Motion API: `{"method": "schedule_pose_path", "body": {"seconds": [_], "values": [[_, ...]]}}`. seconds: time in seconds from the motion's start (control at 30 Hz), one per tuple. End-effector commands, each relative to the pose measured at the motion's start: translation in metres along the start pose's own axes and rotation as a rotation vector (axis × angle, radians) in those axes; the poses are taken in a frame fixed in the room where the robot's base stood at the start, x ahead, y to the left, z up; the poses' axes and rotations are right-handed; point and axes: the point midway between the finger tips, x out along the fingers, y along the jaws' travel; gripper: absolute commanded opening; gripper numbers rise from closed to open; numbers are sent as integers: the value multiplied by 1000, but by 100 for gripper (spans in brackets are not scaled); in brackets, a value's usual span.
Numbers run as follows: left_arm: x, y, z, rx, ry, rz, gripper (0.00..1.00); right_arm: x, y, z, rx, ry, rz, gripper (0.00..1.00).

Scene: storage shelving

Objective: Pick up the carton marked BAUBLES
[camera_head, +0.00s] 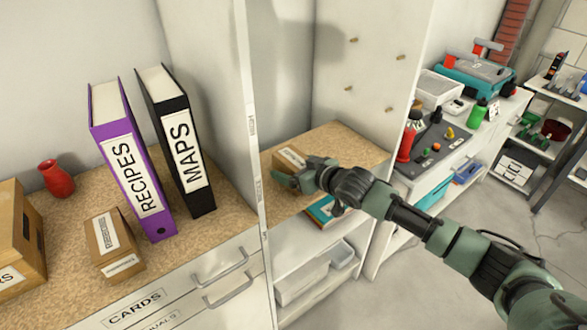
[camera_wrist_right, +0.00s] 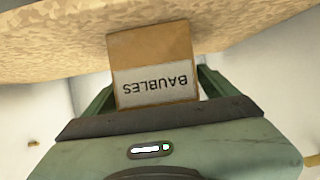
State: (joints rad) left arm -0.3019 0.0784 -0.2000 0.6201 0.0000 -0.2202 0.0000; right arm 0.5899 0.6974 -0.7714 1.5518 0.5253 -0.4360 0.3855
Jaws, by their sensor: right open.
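The BAUBLES carton (camera_wrist_right: 152,48) is a small brown box with a white label, seen upside down in the right wrist view. It rests on the speckled shelf board, and in the head view the carton (camera_head: 290,158) is partly hidden behind my right gripper (camera_head: 290,180). In the wrist view my right gripper (camera_wrist_right: 157,85) is open, with one finger on each side of the carton. I cannot tell whether the fingers touch it. My left gripper is not in view.
An upright white panel (camera_head: 250,110) stands left of the carton's bay. Left of it are a purple RECIPES binder (camera_head: 130,160), a black MAPS binder (camera_head: 178,150), a small carton (camera_head: 113,243) and a red vase (camera_head: 56,180). A teal book (camera_head: 322,210) lies below my gripper.

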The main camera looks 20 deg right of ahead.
Motion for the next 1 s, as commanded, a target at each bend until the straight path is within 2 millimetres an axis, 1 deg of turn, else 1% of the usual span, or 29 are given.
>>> {"method": "schedule_pose_path", "body": {"seconds": [0.2, 0.23, 0.27, 0.3, 0.37, 0.4, 0.47, 0.5, 0.53, 0.83, 1.0], "values": [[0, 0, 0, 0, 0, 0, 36, 1, 0, 0, -1, 0, 0, 87], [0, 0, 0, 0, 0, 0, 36, 1, 0, 0, -1, 0, 0, 84], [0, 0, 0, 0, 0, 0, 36, 1, 0, 0, -1, 0, 0, 76], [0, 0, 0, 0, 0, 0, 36, 1, 0, 0, -1, 0, 0, 65], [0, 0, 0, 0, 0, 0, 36, 1, 0, 0, -1, 0, 1, 48], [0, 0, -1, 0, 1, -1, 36, 1, 0, 0, -1, 0, 1, 37], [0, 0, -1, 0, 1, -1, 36, 1, 0, 0, -1, 0, 1, 20], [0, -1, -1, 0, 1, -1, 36, 1, 0, 0, -1, 0, 1, 9], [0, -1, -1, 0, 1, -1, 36, 1, 0, 0, -1, 0, 1, 3], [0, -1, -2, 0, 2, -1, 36, 0, 0, -4, -1, 4, 0, 3], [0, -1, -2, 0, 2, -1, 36, -5, 1, -18, -1, 7, 1, 3]]}}
